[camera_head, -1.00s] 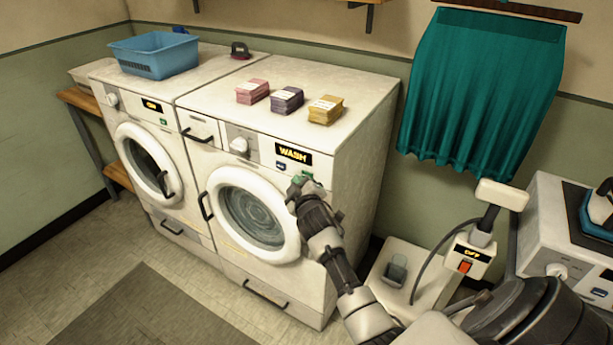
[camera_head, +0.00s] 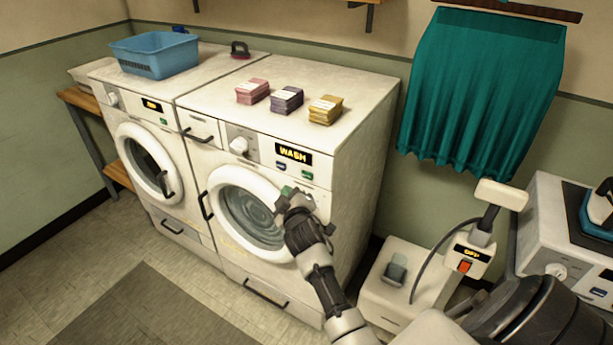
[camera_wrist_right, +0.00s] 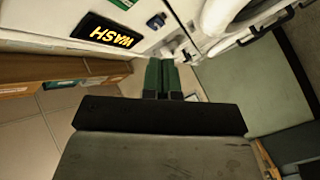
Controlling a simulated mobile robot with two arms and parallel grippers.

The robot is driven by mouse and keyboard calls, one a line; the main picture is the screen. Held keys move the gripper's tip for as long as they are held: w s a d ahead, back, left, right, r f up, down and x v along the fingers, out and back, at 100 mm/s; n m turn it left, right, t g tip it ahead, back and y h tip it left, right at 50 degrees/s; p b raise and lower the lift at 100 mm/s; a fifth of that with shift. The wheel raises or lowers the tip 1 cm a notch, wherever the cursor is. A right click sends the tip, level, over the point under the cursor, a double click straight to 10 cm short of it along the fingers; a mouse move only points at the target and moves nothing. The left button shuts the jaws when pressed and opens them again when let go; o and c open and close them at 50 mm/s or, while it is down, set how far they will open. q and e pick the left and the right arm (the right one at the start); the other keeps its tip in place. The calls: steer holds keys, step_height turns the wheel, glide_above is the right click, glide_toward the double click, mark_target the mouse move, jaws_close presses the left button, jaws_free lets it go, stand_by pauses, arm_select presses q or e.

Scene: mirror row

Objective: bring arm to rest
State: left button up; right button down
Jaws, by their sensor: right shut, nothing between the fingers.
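My right arm reaches in from the lower right of the head view. Its gripper (camera_head: 288,194) is in front of the right washing machine (camera_head: 352,165), over the right rim of its round door. In the right wrist view the two green fingers (camera_wrist_right: 161,76) are shut together with nothing between them. The machine's lit WASH display (camera_head: 293,153) is above the gripper; it also shows in the wrist view (camera_wrist_right: 110,30). I cannot tell whether the fingertips touch the machine. My left gripper is not in view.
The left washing machine (camera_head: 147,150) bears a blue basket (camera_head: 155,56). Pink, purple and yellow stacks (camera_head: 325,110) stand on the right machine. A teal curtain (camera_head: 482,90) hangs on the wall. A white device with a red switch (camera_head: 465,266) stands low at right. Floor is clear at lower left.

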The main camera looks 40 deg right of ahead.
stand_by(0.6)
steer(key=s+a+f+g+y, duration=0.25)
steer(key=s+f, duration=0.25)
steer(key=f, duration=0.5)
steer(key=s+a+f+g+y, duration=0.1)
steer(key=s+a+f+g, duration=0.2)
steer(key=f, duration=0.7)
steer(key=s+a+f+g+y, duration=0.1)
steer(key=s+a+f, duration=0.2)
steer(key=s+f, duration=0.5)
steer(key=s+a+f+m+g, duration=0.1)
steer(key=s+f, duration=0.5)
steer(key=s, duration=0.6)
steer(key=s+a+f+m+g+y, duration=0.1)
steer(key=s+f+g, duration=0.3)
steer(key=s+f, duration=0.3)
steer(key=s+a+f+m+g+y, duration=0.1)
steer(key=s+f+g, duration=0.2)
steer(key=s, duration=1.4)
step_height(320, 180, down, 4)
steer(key=shift+s+a+f, duration=0.15)
steer(key=shift+a+f, duration=0.05)
steer(key=shift+a, duration=0.1)
steer(key=shift+g, duration=0.25)
